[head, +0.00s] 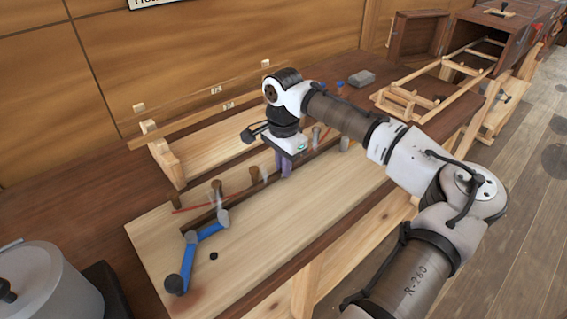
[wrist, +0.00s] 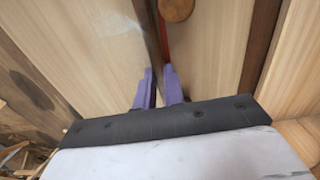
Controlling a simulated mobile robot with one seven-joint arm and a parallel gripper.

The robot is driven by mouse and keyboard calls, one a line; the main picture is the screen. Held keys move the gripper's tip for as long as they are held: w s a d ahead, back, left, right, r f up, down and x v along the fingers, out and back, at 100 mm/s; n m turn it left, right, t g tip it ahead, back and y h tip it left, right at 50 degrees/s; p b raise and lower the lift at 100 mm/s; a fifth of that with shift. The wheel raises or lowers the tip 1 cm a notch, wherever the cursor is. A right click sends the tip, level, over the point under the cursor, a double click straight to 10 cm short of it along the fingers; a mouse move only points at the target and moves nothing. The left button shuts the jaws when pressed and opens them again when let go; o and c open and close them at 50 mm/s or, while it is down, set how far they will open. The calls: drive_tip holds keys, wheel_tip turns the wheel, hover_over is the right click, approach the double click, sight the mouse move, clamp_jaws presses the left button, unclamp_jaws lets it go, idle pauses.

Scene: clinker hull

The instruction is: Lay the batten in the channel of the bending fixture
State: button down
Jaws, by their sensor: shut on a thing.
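My gripper (head: 285,168) is over the pale board of the bending fixture (head: 280,225), with its purple fingers pointing down. In the wrist view the fingers (wrist: 158,92) are shut on a thin dark strip, the batten (wrist: 150,35). In the head view the batten (head: 205,213) runs lengthwise along the board beside a row of wooden pegs (head: 216,190). A red line (head: 195,208) runs close along it. The batten's near end is by the blue lever clamp (head: 207,232). I cannot tell whether the batten is seated in the channel or just above it.
A metal pot (head: 45,285) stands at the front left. A pale wooden rack (head: 165,155) lies behind the fixture. A wooden ladder-like frame (head: 410,100) and a grey block (head: 361,78) are at the back right. The front of the fixture board is mostly clear.

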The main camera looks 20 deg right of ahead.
drive_tip(key=shift+f, duration=0.15)
drive_tip(key=c, duration=1.5)
unclamp_jaws()
wheel_tip(320, 180, up, 12)
drive_tip(key=b, duration=0.2)
drive_tip(key=shift+r, duration=0.2)
